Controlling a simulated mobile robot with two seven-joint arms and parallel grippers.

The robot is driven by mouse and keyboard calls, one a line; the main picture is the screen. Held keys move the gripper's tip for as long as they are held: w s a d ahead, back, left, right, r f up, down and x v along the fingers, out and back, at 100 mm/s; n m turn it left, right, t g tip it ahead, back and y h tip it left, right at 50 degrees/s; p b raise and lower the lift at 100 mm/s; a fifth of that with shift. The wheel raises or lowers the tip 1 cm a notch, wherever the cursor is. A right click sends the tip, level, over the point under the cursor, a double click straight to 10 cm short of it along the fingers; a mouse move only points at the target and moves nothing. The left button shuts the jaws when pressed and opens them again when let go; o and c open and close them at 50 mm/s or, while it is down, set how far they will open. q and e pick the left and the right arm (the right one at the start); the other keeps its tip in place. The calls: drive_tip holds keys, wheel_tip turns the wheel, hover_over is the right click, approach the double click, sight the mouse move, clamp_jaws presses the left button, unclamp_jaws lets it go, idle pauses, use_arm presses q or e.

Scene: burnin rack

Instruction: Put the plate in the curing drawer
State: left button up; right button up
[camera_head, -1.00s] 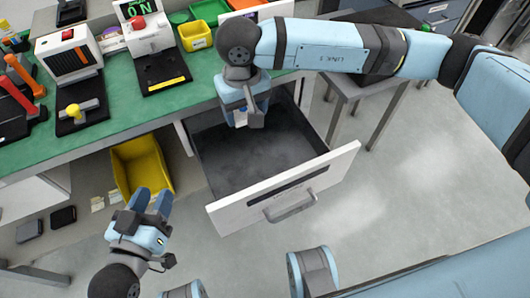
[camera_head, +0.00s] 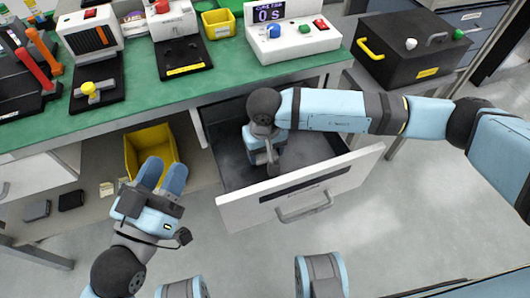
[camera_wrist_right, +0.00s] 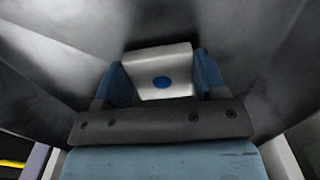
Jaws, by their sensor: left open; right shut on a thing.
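The curing drawer (camera_head: 341,184) is pulled out under the green bench, with a white front, a bar handle and a dark inside. My right gripper (camera_head: 270,168) is down inside the drawer's opening in the head view. In the right wrist view the plate (camera_wrist_right: 152,56), a pale grey piece with a blue oval mark, sits between the fingers of the right gripper (camera_wrist_right: 160,76), which is shut on it. Dark drawer walls surround it; whether the plate touches the floor cannot be told. My left gripper (camera_head: 163,172) is open and empty, left of the drawer.
A yellow bin (camera_head: 136,150) stands on the shelf left of the drawer. On the bench are a white timer box (camera_head: 293,41) reading "0 S", a yellow tray (camera_head: 218,23) and other devices. A black box (camera_head: 405,58) stands at the right. The floor before the drawer is clear.

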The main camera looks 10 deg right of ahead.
use_arm(q)
drive_tip(key=shift+f, duration=0.15)
use_arm(e)
drive_tip(key=shift+f, duration=0.25)
drive_tip(key=shift+f, duration=0.1)
drive_tip(key=shift+f, duration=0.1)
drive_tip(key=o, duration=0.9)
use_arm(q)
drive_tip(key=shift+a+f, duration=0.1)
drive_tip(key=shift+f, duration=0.15)
